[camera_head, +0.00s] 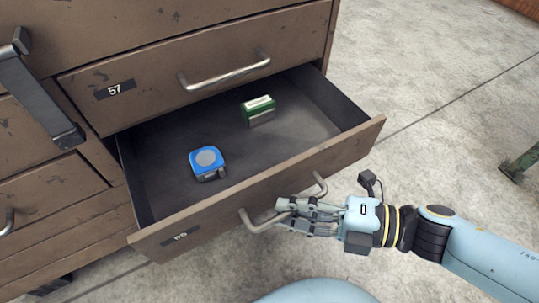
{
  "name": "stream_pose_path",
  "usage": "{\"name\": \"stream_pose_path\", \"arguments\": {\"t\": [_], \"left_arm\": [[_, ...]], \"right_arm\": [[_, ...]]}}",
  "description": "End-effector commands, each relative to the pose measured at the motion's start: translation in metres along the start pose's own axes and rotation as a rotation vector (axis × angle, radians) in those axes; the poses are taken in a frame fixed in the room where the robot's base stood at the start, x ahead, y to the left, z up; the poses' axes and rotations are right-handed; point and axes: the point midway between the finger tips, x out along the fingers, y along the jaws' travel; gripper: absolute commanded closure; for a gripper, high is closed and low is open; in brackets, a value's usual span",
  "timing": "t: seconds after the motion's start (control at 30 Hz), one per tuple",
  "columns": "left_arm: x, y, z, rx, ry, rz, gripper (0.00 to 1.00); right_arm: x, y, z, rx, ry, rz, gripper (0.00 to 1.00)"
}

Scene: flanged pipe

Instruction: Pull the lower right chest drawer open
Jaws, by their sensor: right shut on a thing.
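The lower right drawer (334,157) of the brown chest is pulled out, and its dark inside shows. A blue tape measure (207,162) and a small green-and-white box (259,110) lie in it. The drawer's bar handle (257,224) is on its front face. My right gripper (283,213) comes in from the right and is shut on this handle; its fingers hide the handle's middle. My left gripper is not in the picture.
The closed drawer marked 57 (150,86), with its own bar handle (225,76), sits above the open one. A dark bar (40,98) stands out at the left. Concrete floor (430,70) lies clear at the right; a green leg (525,165) stands at the right edge.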

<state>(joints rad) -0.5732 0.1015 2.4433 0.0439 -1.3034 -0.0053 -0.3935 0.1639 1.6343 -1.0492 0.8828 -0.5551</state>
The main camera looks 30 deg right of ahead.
Motion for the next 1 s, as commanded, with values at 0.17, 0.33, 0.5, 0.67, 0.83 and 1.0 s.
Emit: {"name": "stream_pose_path", "arguments": {"t": [0.17, 0.33, 0.5, 0.67, 0.83, 1.0], "left_arm": [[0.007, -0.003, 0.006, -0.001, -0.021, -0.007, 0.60], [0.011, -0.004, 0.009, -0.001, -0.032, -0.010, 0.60], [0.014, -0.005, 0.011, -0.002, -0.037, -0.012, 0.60], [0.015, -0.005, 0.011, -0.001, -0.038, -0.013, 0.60], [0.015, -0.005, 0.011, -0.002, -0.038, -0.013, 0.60], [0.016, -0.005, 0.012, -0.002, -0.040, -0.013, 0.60]], "right_arm": [[-0.027, -0.002, -0.027, 0.003, 0.001, 0.012, 1.00], [-0.046, -0.008, -0.046, 0.004, 0.001, 0.012, 1.00], [-0.056, -0.011, -0.056, 0.002, 0.002, 0.015, 1.00], [-0.060, -0.012, -0.060, 0.002, 0.002, 0.016, 1.00], [-0.060, -0.012, -0.061, 0.002, 0.002, 0.017, 1.00], [-0.060, -0.012, -0.061, 0.002, 0.002, 0.017, 1.00]]}}
